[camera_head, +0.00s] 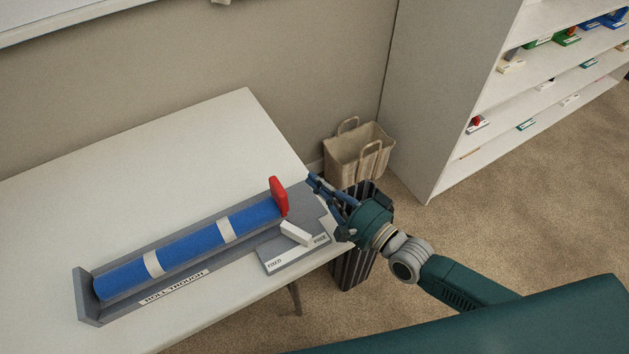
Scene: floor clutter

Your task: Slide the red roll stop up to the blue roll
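The blue roll (195,243), with two pale bands, lies in the grey roll trough (88,299) on the white table. The red roll stop (279,196) stands upright at the roll's right end. It looks close against that end, but I cannot tell whether they touch. My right gripper (315,183) is at the table's right edge, to the right of the red stop and apart from it. Its fingers point up and left and hold nothing visible; their opening is unclear. My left gripper is out of view.
A grey plate (282,257) marked FIXED and FREE, with a white lever (296,232), sits in front of the trough's right end. A beige basket (352,158) and dark ribbed bin (352,267) stand beyond the table's right edge. A shelf unit (440,95) stands farther right.

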